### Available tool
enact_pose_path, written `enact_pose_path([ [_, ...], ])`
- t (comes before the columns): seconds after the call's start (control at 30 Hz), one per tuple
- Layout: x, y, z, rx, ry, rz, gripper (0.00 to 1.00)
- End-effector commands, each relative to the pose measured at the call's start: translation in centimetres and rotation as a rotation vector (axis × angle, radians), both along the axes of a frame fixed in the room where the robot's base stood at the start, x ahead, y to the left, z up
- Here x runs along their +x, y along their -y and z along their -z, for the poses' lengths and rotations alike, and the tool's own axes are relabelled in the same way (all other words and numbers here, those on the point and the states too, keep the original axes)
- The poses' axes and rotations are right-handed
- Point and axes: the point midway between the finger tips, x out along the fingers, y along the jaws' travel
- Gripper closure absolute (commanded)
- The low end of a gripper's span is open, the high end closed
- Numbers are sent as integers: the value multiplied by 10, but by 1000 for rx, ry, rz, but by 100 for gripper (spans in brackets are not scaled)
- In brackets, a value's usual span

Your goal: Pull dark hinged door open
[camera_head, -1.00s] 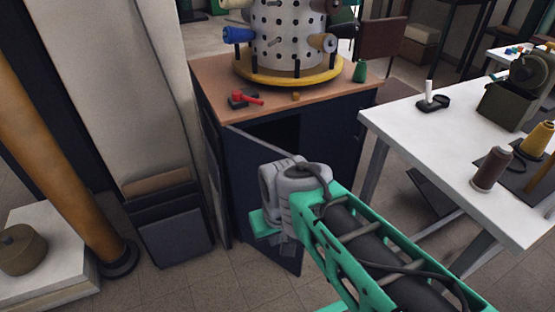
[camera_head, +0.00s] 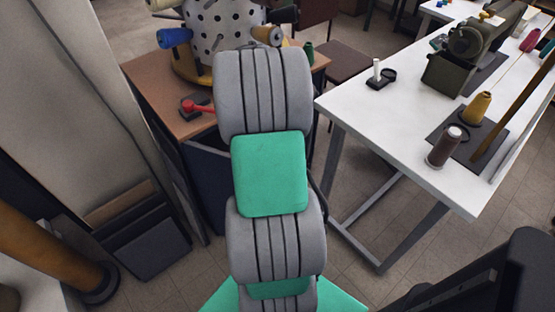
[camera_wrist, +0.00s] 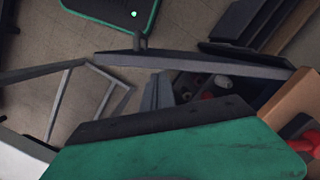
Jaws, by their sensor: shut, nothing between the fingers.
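The dark hinged door (camera_head: 206,182) of the low cabinet stands ajar in the head view, with my arm covering much of it. In the wrist view the door (camera_wrist: 200,62) shows nearly edge-on from above, swung out from the cabinet, with a small handle (camera_wrist: 140,42) on its outer face. My gripper (camera_wrist: 158,90) points down on the inner side of the door, between it and the cabinet. Its fingers are shut and empty, close to the door; I cannot tell whether they touch it. The gripper is hidden behind my arm in the head view.
The cabinet's brown top (camera_head: 150,82) carries a perforated drum (camera_head: 212,30) with spools and a red tool (camera_head: 197,106). A white table (camera_head: 400,130) stands to the right. Dark folders or panels (camera_head: 140,240) lean at the left. Small items (camera_wrist: 205,92) show inside the cabinet.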

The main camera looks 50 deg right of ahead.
Motion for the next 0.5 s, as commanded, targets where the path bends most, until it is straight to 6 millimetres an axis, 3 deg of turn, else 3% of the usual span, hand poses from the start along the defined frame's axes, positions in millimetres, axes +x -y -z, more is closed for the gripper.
enact_pose_path([
  [0.03, -16, 30, -5, 27, -23, 91, 100],
  [0.1, -37, 62, 2, 56, -48, 200, 100],
  [0.2, -57, 87, 12, 83, -66, 288, 100],
  [0.37, -63, 89, 29, 89, -71, 309, 100],
  [0.5, -66, 83, 54, 89, -71, 309, 100],
])
